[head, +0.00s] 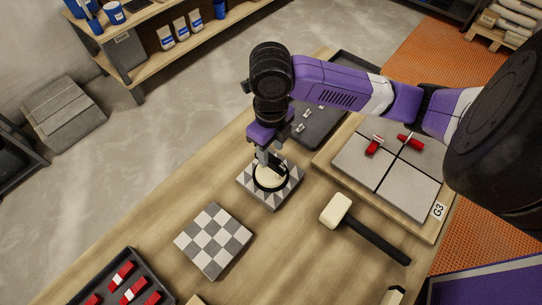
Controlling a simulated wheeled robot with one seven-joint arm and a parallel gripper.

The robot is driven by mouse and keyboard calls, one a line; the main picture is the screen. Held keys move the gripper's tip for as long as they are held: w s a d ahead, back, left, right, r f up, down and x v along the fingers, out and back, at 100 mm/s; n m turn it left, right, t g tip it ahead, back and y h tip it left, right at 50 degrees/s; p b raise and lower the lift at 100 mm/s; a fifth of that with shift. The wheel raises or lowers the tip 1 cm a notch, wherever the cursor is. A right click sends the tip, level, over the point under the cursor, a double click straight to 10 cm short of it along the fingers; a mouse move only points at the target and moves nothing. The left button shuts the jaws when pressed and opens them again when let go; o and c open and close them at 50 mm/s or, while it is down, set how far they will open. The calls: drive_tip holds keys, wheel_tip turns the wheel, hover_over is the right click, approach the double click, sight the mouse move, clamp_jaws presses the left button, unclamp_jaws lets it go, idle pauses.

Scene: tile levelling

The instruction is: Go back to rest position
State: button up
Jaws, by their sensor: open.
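My gripper (268,165) points down above a patterned grey and white tile (286,192) near the middle of the workbench (150,215). A round cream piece with a dark ring (270,178) sits directly under the fingers, on or just over that tile. I cannot tell whether the fingers touch it. My gripper is open. My purple arm reaches in from the right, well away from its base.
A checkered tile (213,241) lies at front left. A mallet (338,210) lies to the right. A board marked G3 (438,211) bears grey tiles (405,188) and red wedges (373,145). A dark tray (150,270) holds more red wedges. Shelves (150,50) stand behind.

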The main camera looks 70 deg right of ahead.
drive_tip(key=shift+r, duration=1.3)
